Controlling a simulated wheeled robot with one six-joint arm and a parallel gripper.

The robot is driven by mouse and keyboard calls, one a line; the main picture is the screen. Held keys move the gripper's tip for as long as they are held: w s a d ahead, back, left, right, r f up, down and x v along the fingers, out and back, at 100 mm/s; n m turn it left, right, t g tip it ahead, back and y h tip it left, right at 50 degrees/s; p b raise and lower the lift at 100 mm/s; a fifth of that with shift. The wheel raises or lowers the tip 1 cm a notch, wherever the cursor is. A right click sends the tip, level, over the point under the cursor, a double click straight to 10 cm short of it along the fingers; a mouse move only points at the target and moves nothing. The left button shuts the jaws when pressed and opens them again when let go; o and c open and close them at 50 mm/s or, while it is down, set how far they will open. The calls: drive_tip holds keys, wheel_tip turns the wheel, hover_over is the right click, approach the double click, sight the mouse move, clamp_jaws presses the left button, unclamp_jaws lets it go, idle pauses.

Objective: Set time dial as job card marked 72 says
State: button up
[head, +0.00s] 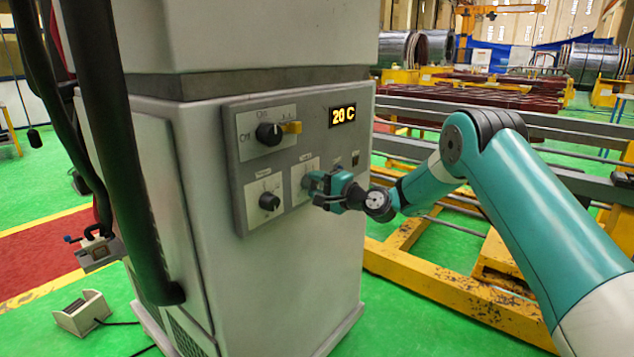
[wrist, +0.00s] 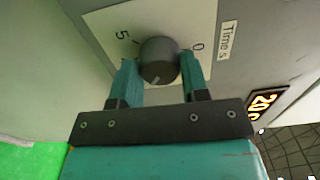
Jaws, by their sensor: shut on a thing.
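The time dial (wrist: 158,62) is a dark round knob on a white plate (wrist: 110,22) beside a "Time s" label (wrist: 227,40). The plate shows a 5 on the left and a 0 on the right in the wrist view. A pale pointer mark on the knob faces down toward my gripper body. My gripper (wrist: 159,70) has one teal finger on each side of the knob and is shut on it. In the head view my gripper (head: 322,187) is at the cabinet panel and hides this knob. No job card marked 72 is visible.
The grey cabinet panel (head: 238,183) also carries a large knob (head: 268,134) with a yellow tag (head: 291,127), a lower left knob (head: 269,201) and a display (head: 343,116) reading 20 C. A thick black hose (head: 112,140) hangs at the left. A foot pedal (head: 82,313) lies on the floor.

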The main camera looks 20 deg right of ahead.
drive_tip(key=shift+f+m, duration=0.15)
drive_tip(key=shift+m, duration=0.35)
drive_tip(key=o, duration=0.9)
drive_tip(key=b+v, duration=0.3)
drive_tip(key=v, duration=1.4)
drive_tip(key=shift+s+d+b, duration=0.1)
drive_tip(key=shift+s+b, duration=0.1)
drive_tip(key=shift+b, duration=0.1)
